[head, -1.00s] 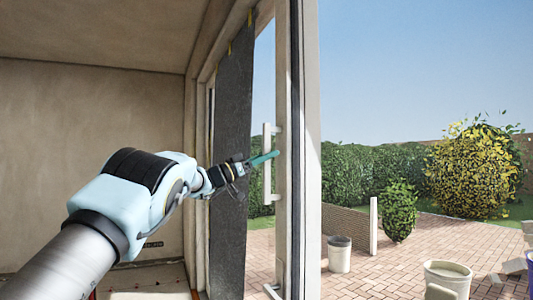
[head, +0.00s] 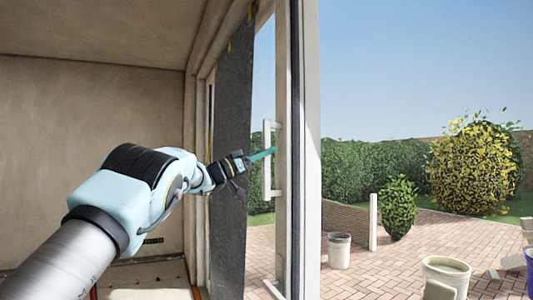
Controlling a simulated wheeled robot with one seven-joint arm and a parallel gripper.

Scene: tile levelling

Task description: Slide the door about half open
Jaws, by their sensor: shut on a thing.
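The sliding door (head: 283,215) has a pale frame and a glass pane, seen at a steep angle. A white vertical bar handle (head: 267,182) stands off its frame on short brackets. My gripper (head: 267,153), with teal fingers, reaches from the left and is shut on the handle's upper part. The fingers overlap the bar, so the exact contact is hard to see. To the right of the pale upright (head: 312,180), the garden shows. I cannot tell whether glass stands there.
A dark grey panel (head: 233,190) stands just left of the handle, close beside my wrist. Outside are a grey bucket (head: 339,255), a tub (head: 447,268) and bushes (head: 398,210) on brick paving (head: 400,270). A bare wall (head: 90,150) is at the left.

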